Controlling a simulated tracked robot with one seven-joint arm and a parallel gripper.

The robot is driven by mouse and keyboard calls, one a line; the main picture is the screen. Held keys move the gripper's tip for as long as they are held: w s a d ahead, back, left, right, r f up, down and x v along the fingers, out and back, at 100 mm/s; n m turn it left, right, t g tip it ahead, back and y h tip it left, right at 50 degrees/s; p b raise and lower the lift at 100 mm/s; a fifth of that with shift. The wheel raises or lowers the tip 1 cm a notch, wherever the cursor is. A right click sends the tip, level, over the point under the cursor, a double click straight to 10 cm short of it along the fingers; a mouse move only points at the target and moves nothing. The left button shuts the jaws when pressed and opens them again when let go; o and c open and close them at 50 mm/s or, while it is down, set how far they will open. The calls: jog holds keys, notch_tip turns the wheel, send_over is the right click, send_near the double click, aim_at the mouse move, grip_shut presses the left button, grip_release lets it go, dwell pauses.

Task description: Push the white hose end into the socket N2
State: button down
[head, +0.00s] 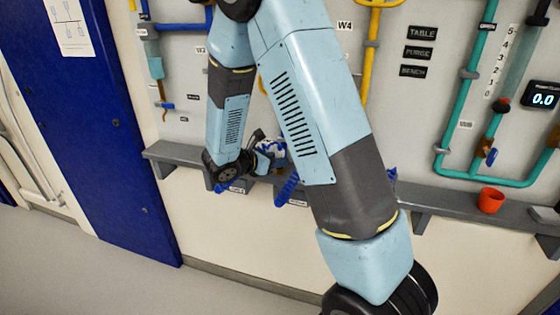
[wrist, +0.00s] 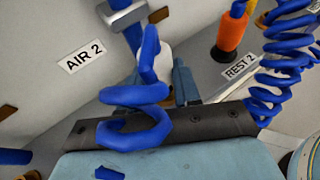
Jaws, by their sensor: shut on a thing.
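My gripper (head: 262,162) is close to the wall above the grey ledge, largely hidden behind my arm in the head view. In the wrist view my gripper (wrist: 180,80) is shut on a white piece, the white hose end (wrist: 157,58), partly covered by its blue coiled hose (wrist: 135,95). The coil loops in front of the fingers and over the dark gripper body. A white and blue patch also shows at the gripper in the head view (head: 272,147). I cannot read a label N2 in either view, so I cannot tell which fitting is that socket.
An orange hose end (wrist: 231,36) with a blue coil stands by the REST 2 label (wrist: 240,66). An AIR 2 label (wrist: 82,56) is left of my gripper. A red cup (head: 490,200) stands on the ledge (head: 450,200). Teal pipes (head: 470,110) run at right.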

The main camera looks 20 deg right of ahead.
jog(key=shift+r, duration=0.1)
dwell(0.3)
jog(key=shift+r, duration=2.9)
